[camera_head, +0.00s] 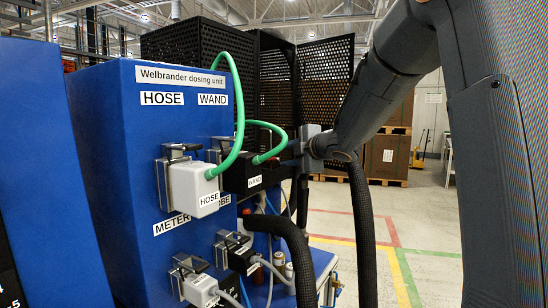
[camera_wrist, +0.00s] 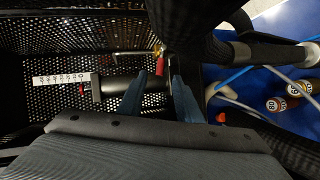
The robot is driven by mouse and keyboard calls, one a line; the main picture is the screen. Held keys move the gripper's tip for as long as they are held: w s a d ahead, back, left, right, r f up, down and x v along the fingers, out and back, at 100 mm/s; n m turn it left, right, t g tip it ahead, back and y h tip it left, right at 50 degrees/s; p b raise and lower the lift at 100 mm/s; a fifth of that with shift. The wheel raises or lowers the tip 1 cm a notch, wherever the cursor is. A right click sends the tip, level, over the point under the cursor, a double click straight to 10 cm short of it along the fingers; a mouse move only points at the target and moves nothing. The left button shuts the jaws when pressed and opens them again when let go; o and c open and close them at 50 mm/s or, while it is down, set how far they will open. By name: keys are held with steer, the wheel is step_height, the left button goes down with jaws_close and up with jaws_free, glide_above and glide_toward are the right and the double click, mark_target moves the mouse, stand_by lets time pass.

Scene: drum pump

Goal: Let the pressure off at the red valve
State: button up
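A small red part (camera_wrist: 159,66) with brass-coloured metal at its top, which looks like the red valve, shows in the wrist view beyond my fingertips. My gripper (camera_wrist: 156,78) is open, with its two blue-grey fingers apart on either side of the red part in the picture. I cannot tell whether they touch it or how far ahead it is. In the head view my gripper (camera_head: 291,150) is partly hidden behind the black WAND connector and green hoses, and the valve cannot be made out.
A blue dosing unit (camera_head: 115,130) carries a white HOSE connector (camera_head: 195,190) and a black WAND connector (camera_head: 246,178) with green hoses. Black mesh panels (camera_head: 190,42) stand behind. A white scale strip (camera_wrist: 60,79) lies left; thick black hoses and brown bottles (camera_wrist: 272,104) are right.

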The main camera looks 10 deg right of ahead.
mark_target(273, 159)
steer(key=p+x, duration=0.1)
steer(key=x, duration=0.6)
steer(key=shift+w+f, duration=0.1)
steer(key=shift+w, duration=0.05)
jaws_close()
